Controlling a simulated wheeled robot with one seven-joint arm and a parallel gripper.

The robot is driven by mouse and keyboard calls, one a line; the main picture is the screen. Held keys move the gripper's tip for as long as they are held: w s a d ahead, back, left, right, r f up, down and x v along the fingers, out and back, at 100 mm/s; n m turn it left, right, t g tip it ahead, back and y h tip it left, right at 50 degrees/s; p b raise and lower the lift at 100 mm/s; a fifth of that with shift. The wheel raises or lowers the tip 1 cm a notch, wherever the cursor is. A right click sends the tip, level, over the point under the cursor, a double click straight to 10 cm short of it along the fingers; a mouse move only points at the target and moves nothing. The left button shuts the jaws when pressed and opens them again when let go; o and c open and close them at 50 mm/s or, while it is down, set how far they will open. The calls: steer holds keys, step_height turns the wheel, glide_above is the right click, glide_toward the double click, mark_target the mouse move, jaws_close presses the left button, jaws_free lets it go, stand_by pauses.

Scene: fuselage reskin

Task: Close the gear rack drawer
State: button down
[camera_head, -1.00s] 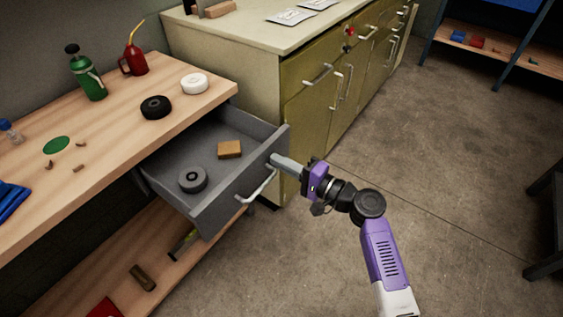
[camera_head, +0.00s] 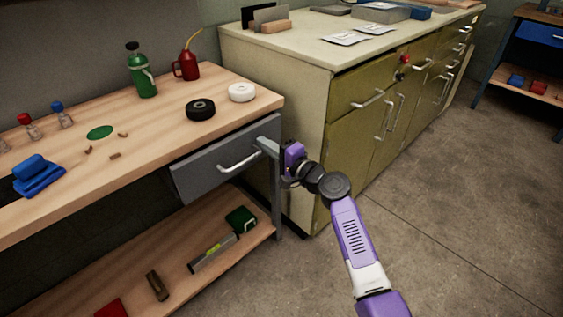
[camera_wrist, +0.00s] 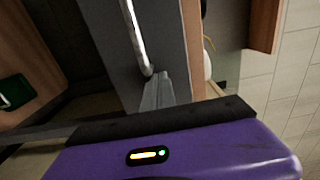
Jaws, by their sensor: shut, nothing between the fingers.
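The grey drawer (camera_head: 208,170) sits under the wooden workbench, its front close to the bench edge and its inside hidden from view. Its silver bar handle (camera_head: 239,162) runs across the front. My gripper (camera_head: 261,142) is shut and empty, with its fingertips at the right end of the drawer front, beside the handle. In the wrist view the shut fingers (camera_wrist: 157,92) point at the grey drawer front (camera_wrist: 172,38), next to one end of the handle (camera_wrist: 136,36). Whether the fingertips touch the front is hard to tell.
The wooden workbench (camera_head: 130,135) holds a green bottle (camera_head: 142,78), a red oil can (camera_head: 187,67) and black (camera_head: 200,109) and white (camera_head: 241,92) rolls. The olive cabinet (camera_head: 345,145) stands close on the right. A lower shelf (camera_head: 190,280) holds tools. Open floor (camera_head: 450,240) lies right.

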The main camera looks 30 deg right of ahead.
steer(key=b+x, duration=0.1)
steer(key=x, duration=0.2)
steer(key=shift+r, duration=0.15)
steer(key=shift+a, duration=0.1)
steer(key=shift+s, duration=0.1)
